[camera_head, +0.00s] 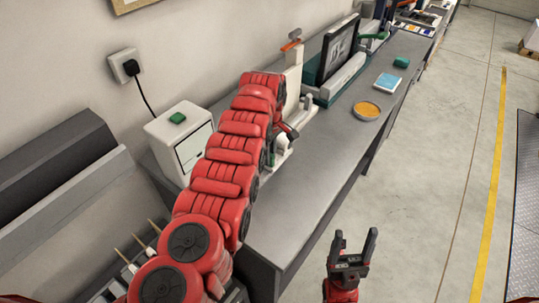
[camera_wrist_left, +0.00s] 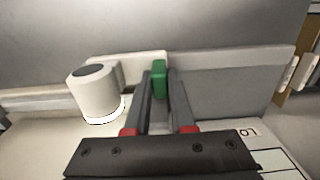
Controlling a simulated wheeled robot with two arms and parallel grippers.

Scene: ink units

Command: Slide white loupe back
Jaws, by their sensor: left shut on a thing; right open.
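The white loupe (camera_wrist_left: 95,90), a short cylinder with a dark top, stands at the left in the left wrist view, beside a white plate. A green tab (camera_wrist_left: 159,72) stands up just right of it, next to a grey rail (camera_wrist_left: 225,85). My left gripper (camera_wrist_left: 160,80) has its fingers on either side of this green tab and is shut on it. In the head view my left arm hides much of this spot, and the left gripper (camera_head: 291,131) shows only partly by a white stand (camera_head: 293,75). My right gripper (camera_head: 354,240) is open and empty, over the floor beside the bench.
The grey bench (camera_head: 310,185) runs away to the back. A white box with a green button (camera_head: 177,118) stands left of my arm. Beyond are a dark screen (camera_head: 338,48), an orange dish (camera_head: 367,110), a blue pad (camera_head: 388,82) and a green block (camera_head: 401,62).

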